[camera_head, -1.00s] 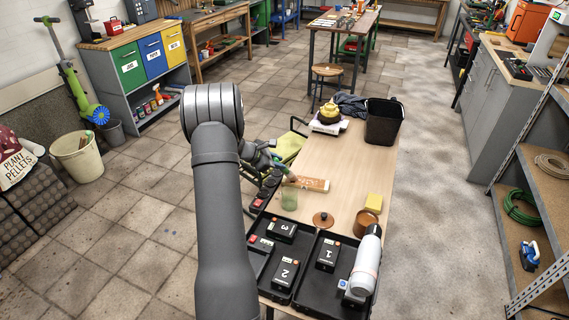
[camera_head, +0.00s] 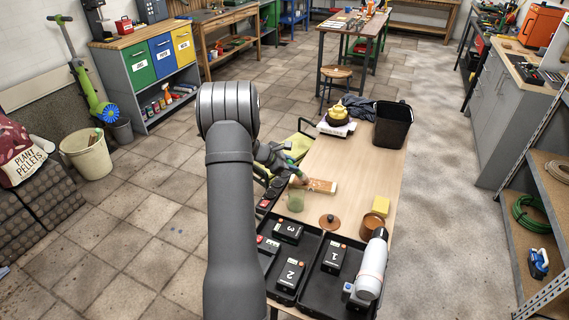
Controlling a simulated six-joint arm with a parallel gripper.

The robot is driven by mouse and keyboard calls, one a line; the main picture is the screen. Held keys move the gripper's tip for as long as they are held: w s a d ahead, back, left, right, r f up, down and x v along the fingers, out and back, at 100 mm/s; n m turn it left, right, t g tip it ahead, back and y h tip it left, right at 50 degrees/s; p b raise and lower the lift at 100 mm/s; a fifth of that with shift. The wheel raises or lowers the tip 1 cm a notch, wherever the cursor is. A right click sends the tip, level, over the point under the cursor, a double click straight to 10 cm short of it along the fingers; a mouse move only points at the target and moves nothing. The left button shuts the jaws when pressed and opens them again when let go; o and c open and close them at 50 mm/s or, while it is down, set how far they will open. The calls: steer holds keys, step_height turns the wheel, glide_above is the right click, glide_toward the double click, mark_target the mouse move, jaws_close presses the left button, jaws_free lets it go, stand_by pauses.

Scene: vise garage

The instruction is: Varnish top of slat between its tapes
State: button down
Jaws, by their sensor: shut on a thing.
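The slat (camera_head: 322,187) is a short light-brown wooden strip lying on the pale table (camera_head: 350,165), with paler ends that look like tape. My gripper (camera_head: 284,166) is at the table's left edge, left of the slat and partly hidden behind my arm. It is shut on a brush (camera_head: 297,178) with a green handle and brownish bristles. The bristles point down near the slat's left end; I cannot tell whether they touch it. A brown pot (camera_head: 371,227) stands at the table's right edge, with a brown lid (camera_head: 329,222) lying to its left.
A greenish clear jar (camera_head: 296,201) stands close below the brush. A yellow sponge (camera_head: 380,206) lies on the right. Black trays (camera_head: 309,272) with numbered boxes and a white bottle-like tool (camera_head: 371,265) fill the near end.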

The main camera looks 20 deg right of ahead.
steer(key=s+d, duration=0.3)
steer(key=d, duration=0.1)
step_height(320, 180, up, 8)
steer(key=shift+a, duration=0.15)
stand_by(0.6)
stand_by(0.4)
